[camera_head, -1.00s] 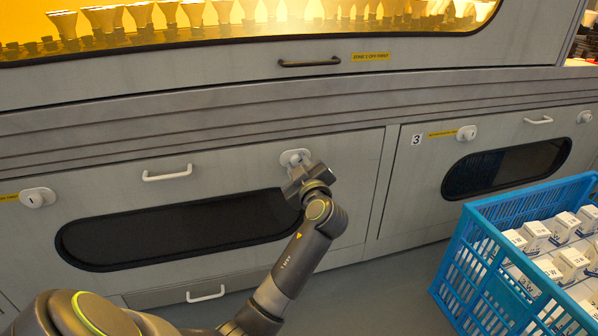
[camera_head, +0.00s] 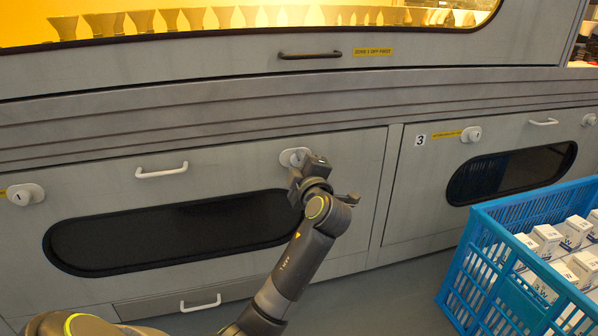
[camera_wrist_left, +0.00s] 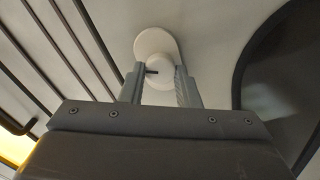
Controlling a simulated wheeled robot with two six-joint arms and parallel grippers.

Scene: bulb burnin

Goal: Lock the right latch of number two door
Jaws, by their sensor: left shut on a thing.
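The door left of door 3 has a right latch (camera_head: 294,157), a white rounded plate with a round knob, at its upper right. My left gripper (camera_head: 300,176) is at this latch and covers part of it. In the left wrist view, the latch plate (camera_wrist_left: 155,42) shows beyond the jaws. My left gripper's fingers (camera_wrist_left: 160,88) lie on both sides of the knob (camera_wrist_left: 160,74), shut on it. A short dark mark shows on the knob. The same door's left latch (camera_head: 25,194) is at the far left. No number two shows. My right gripper is out of view.
The door has a white handle (camera_head: 162,171) and a dark oval window (camera_head: 170,234). Door 3, with its number plate (camera_head: 420,140), is to the right. A blue crate (camera_head: 474,250) of white boxes stands on the floor at lower right.

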